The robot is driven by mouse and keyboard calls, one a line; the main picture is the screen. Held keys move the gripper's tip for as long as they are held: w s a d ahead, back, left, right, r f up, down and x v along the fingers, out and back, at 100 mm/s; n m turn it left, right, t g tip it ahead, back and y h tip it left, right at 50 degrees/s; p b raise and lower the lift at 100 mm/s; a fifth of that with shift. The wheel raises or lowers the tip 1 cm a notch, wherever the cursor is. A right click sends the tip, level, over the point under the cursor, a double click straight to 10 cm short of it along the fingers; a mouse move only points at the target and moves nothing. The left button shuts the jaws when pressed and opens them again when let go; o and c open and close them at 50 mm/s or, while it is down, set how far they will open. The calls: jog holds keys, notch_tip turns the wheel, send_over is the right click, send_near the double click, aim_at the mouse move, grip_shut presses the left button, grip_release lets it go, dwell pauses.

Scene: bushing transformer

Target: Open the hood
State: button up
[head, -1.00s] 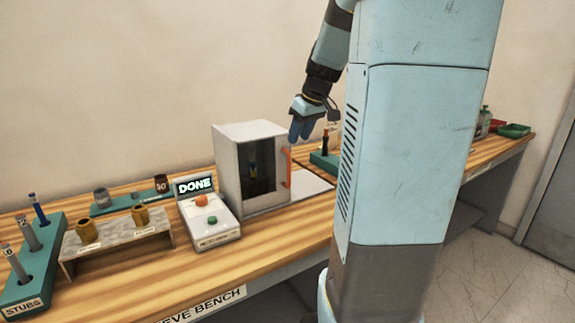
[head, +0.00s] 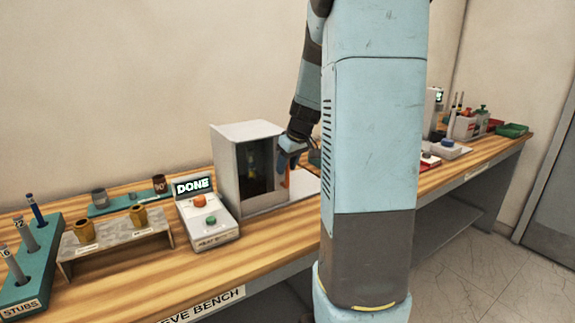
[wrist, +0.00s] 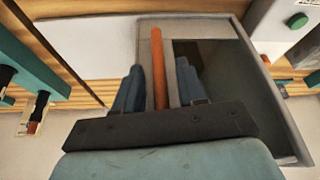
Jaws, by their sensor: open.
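The hood (head: 228,165) is a pale grey box with a dark window, standing on the wooden bench in the head view. Its upright orange handle (head: 285,182) is at the front right edge. In the wrist view the orange handle (wrist: 158,65) runs between the two blue fingers, beside the hood's dark window (wrist: 215,75). My gripper (head: 289,160) is open around the handle, one finger on each side; contact cannot be told. In the head view the fingers partly cover the handle's upper part.
A control box (head: 212,222) with an orange and a green button and a DONE display (head: 193,185) stands just left of the hood. A sleeve stand (head: 115,235) and a teal stubs rack (head: 30,262) are farther left. My column hides part of the bench.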

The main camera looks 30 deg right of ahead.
jog(key=shift+c, duration=0.2)
grip_shut()
dwell(0.4)
